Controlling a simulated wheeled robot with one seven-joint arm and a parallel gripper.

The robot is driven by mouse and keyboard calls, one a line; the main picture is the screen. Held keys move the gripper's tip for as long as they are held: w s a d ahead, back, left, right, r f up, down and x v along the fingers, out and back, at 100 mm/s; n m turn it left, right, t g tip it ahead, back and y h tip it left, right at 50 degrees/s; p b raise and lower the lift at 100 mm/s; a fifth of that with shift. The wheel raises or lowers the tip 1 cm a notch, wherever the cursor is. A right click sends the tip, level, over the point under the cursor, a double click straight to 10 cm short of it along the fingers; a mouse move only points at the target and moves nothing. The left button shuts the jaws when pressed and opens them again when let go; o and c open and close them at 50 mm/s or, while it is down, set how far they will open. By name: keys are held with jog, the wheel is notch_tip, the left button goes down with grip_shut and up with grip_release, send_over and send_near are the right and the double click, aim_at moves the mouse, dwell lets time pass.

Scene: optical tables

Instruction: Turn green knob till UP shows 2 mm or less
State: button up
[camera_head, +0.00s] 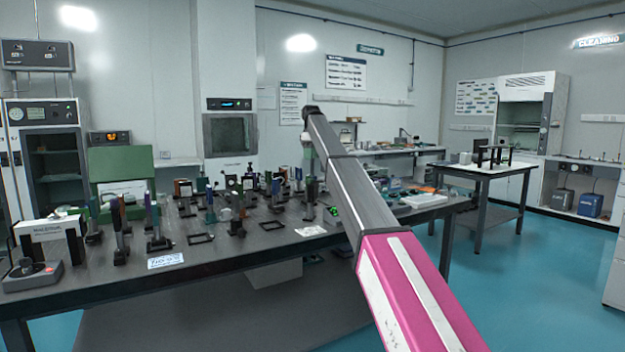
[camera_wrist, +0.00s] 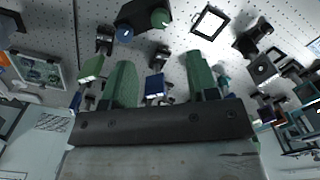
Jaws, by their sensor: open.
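In the wrist view my gripper (camera_wrist: 160,59) has two green fingers spread apart, with nothing held between their tips. A round green knob (camera_wrist: 160,17) sits on a dark mount near the top edge, beyond the fingertips and apart from them. A round blue knob (camera_wrist: 125,33) is on the same mount, to its left. In the head view a small display with green digits (camera_head: 333,211) shows beside my arm; its reading is too small to make out. My gripper is not clearly seen in the head view, where my arm bends down over the table.
The perforated optical table (camera_head: 215,255) carries many posts and mounts close together. A blue-fronted part (camera_wrist: 155,85) stands below the gap between the fingers. A square frame (camera_wrist: 210,22) lies right of the knob. A joystick box (camera_head: 32,274) stands at the table's left.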

aim_at(311, 181)
notch_tip(311, 181, down, 11)
jog(key=shift+r, duration=0.1)
dwell(0.4)
jog(key=shift+c, duration=0.4)
jog(key=c, duration=0.9)
